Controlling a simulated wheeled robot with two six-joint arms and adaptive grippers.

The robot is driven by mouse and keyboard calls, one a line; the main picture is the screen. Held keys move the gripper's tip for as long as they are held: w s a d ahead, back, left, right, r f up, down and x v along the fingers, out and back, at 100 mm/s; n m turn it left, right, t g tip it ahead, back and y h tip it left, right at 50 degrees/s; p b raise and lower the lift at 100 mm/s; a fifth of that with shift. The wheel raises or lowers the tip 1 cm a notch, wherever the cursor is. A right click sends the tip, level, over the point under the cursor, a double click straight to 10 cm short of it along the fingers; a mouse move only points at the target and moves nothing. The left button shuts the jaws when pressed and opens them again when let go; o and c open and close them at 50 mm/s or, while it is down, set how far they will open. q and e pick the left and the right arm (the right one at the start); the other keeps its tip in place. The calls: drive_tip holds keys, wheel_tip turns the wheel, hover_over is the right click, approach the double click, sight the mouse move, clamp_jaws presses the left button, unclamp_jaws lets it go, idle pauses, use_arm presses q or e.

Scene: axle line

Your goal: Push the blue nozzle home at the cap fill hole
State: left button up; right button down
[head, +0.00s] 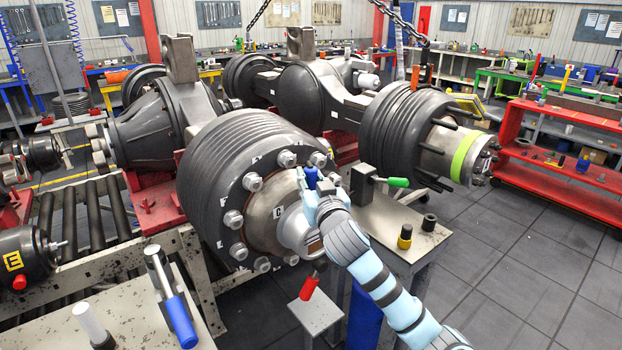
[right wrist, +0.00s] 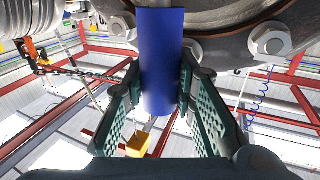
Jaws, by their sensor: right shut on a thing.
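My right gripper (head: 315,190) is at the face of the large wheel hub (head: 262,205), near the silver centre cap (head: 297,235). It is shut on the blue nozzle (head: 310,177). In the right wrist view the blue nozzle (right wrist: 162,65) is a smooth blue cylinder between the green ribbed fingers of the gripper (right wrist: 162,88). A thin grey stem shows above its upper end, in front of the hub. The cap fill hole is hidden, so I cannot tell how deep the nozzle sits. My left gripper is out of view.
A small bench (head: 405,225) right of the hub holds a green-handled tool (head: 390,182) and a yellow-and-black piece (head: 405,237). A red-handled tool (head: 309,287) is below the hub. A blue-handled tool (head: 180,320) lies on the front-left table. Open floor (head: 530,280) is at right.

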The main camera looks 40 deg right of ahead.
drive_tip(key=shift+f, duration=0.5)
drive_tip(key=c, duration=1.2)
unclamp_jaws()
drive_tip(key=shift+c, duration=0.2)
drive_tip(key=v, duration=1.2)
